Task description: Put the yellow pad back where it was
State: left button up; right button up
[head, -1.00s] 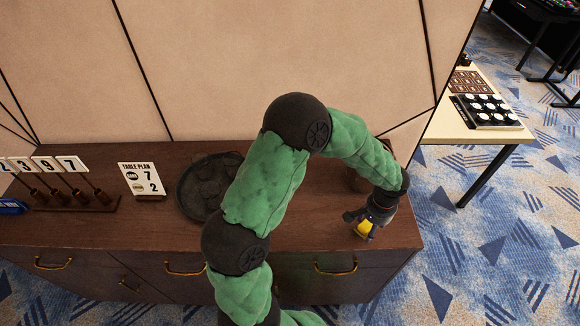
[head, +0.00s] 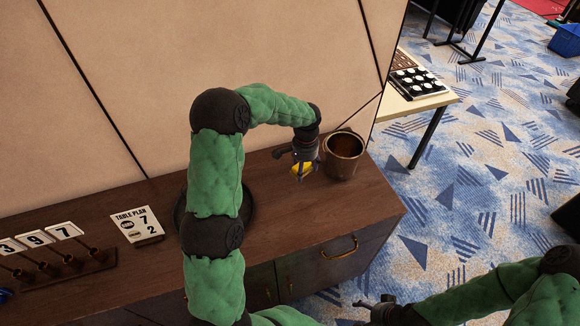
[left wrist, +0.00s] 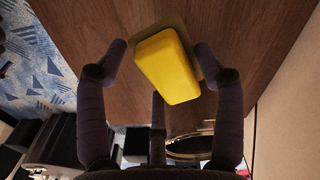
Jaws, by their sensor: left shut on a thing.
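The yellow pad (head: 301,169) is in my left gripper (head: 303,166), over the wooden cabinet top (head: 345,207) and just left of the brown pot (head: 343,155). In the left wrist view the pad (left wrist: 168,68) is a rounded yellow block between the dark fingers of the left gripper (left wrist: 160,62). A darker strip shows along its far edge. I cannot tell whether the pad touches the wood. My right gripper (head: 376,306) is at the bottom edge, small and partly cut off; its jaws are unclear.
A dark round tray (head: 248,205) is mostly hidden behind my left arm. A table plan card (head: 137,226) and a rack of number cards (head: 63,262) stand to the left. The cabinet top's right front is clear. A pale table (head: 410,103) stands beyond.

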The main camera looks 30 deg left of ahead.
pick_arm(q)
jog(key=w+a+f, duration=0.4)
jog(key=a+f, duration=0.1)
jog(key=w+a+f, duration=0.2)
jog(key=a+f, duration=0.1)
jog(key=shift+w+a, duration=0.1)
jog(key=shift+a, duration=0.1)
jog(key=shift+a+f, duration=0.2)
jog(key=shift+f, duration=0.3)
jog(key=shift+w+f+b, duration=0.1)
jog(key=shift+f+b, duration=0.2)
jog(key=shift+f, duration=1)
jog(key=shift+f, duration=0.2)
jog(key=o, duration=1.1)
